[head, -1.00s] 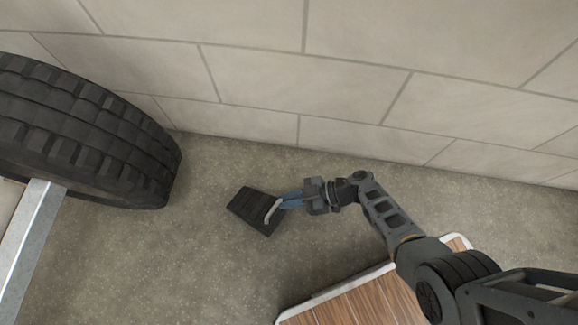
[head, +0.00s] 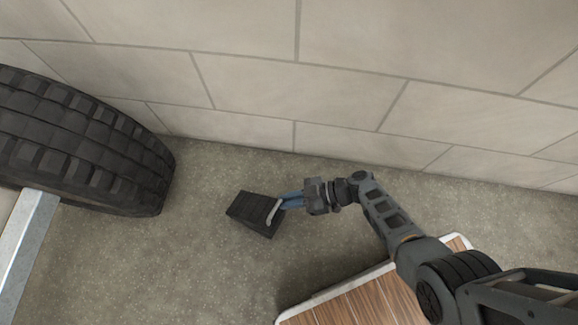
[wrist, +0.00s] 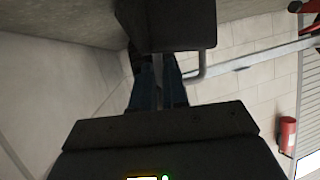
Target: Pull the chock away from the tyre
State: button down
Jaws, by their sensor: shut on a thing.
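The black wedge chock (head: 250,213) lies on the floor, clear of the tyre (head: 85,145), with a wide strip of bare floor between them. A pale bent handle (head: 273,211) is on the chock's right side. My gripper (head: 283,201) reaches in from the right with its blue fingers shut on this handle. In the wrist view the chock (wrist: 168,25) is at the top, with its handle (wrist: 205,62) beside my blue fingers (wrist: 158,75). The exact contact of the fingertips is partly hidden there.
A pale block wall (head: 340,80) runs along the back, close to my gripper. A galvanised frame beam (head: 28,250) stands at the left. A wood-topped panel with a white edge (head: 345,305) is at the lower front. A red cylinder (wrist: 287,135) shows in the wrist view.

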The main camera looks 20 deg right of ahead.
jog(key=c, duration=1.1)
grip_release()
jog(key=shift+d+r, duration=0.1)
jog(key=shift+r, duration=0.05)
jog(key=p+v, duration=0.1)
jog(key=v, duration=0.6)
jog(key=shift+d+p, duration=0.3)
jog(key=shift+p, duration=0.1)
